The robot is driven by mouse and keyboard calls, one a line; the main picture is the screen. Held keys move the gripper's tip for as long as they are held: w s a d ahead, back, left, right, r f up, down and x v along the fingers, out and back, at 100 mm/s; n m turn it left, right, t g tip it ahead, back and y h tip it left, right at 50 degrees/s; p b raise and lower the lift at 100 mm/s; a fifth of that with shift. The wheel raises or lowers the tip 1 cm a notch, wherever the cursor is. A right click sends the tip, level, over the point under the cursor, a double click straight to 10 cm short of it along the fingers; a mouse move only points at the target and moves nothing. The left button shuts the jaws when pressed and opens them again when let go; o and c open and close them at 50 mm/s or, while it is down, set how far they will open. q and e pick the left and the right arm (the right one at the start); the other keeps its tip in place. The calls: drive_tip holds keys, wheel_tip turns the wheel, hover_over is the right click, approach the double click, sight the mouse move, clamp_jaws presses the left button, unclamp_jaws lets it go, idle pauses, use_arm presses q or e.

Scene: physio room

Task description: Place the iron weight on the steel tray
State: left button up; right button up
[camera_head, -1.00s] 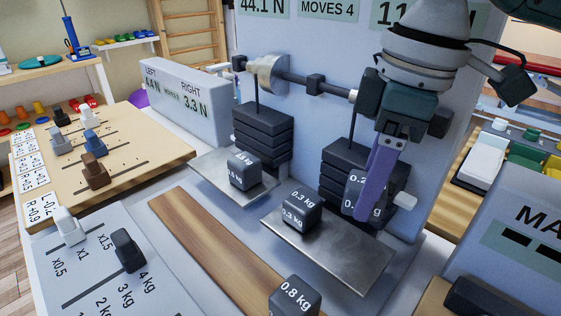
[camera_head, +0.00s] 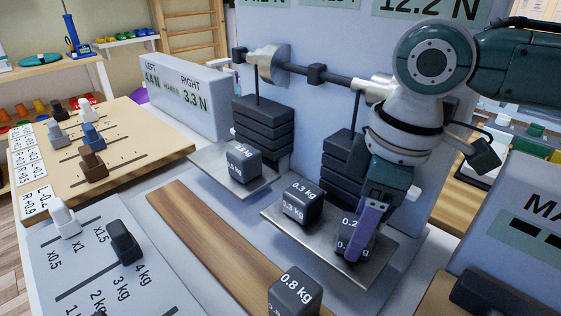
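My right gripper (camera_head: 360,240), with purple fingers, points down over the right-hand steel tray (camera_head: 378,264). It appears shut on a dark iron weight marked 0.2 (camera_head: 346,226), partly hidden behind the near finger. The weight is down at the tray's surface; I cannot tell whether the tray bears it fully. Another dark iron weight marked 0.3 kg (camera_head: 302,204) sits on the same tray, just left of the held one. A third, marked 0.8 kg (camera_head: 294,291), stands at the front by the wooden strip. My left gripper is not in view.
A second steel tray (camera_head: 206,172) at the left carries a dark weight (camera_head: 243,164). Black stacked plates (camera_head: 263,127) stand behind the trays, below a horizontal bar. A slider panel (camera_head: 130,275) fills the front left. A display box (camera_head: 187,95) stands behind the left tray.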

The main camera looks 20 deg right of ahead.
drive_tip(key=o, duration=0.4)
drive_tip(key=shift+o, duration=0.2)
drive_tip(key=shift+r, duration=0.1)
wheel_tip(320, 180, up, 11)
drive_tip(key=d+p, duration=0.1)
drive_tip(key=p, duration=0.2)
drive_tip(key=s+a+f+t+y, duration=0.2)
drive_tip(key=s+a+f, duration=0.45)
drive_tip(key=a, duration=0.35)
drive_tip(key=s+d+m, duration=0.1)
drive_tip(key=s+m, duration=0.1)
drive_tip(key=s, duration=0.1)
drive_tip(key=s+d+f+m+h, duration=0.1)
drive_tip(key=s+d+m, duration=0.1)
drive_tip(key=s, duration=0.1)
drive_tip(key=s+d+f+m+h, duration=0.1)
drive_tip(key=s+d+m, duration=0.1)
drive_tip(key=s, duration=0.1)
drive_tip(key=shift+m+t, duration=0.3)
drive_tip(key=shift+m, duration=0.1)
drive_tip(key=shift+s+d+h, duration=0.2)
drive_tip(key=shift+d+h, duration=0.15)
drive_tip(key=shift+h, duration=0.05)
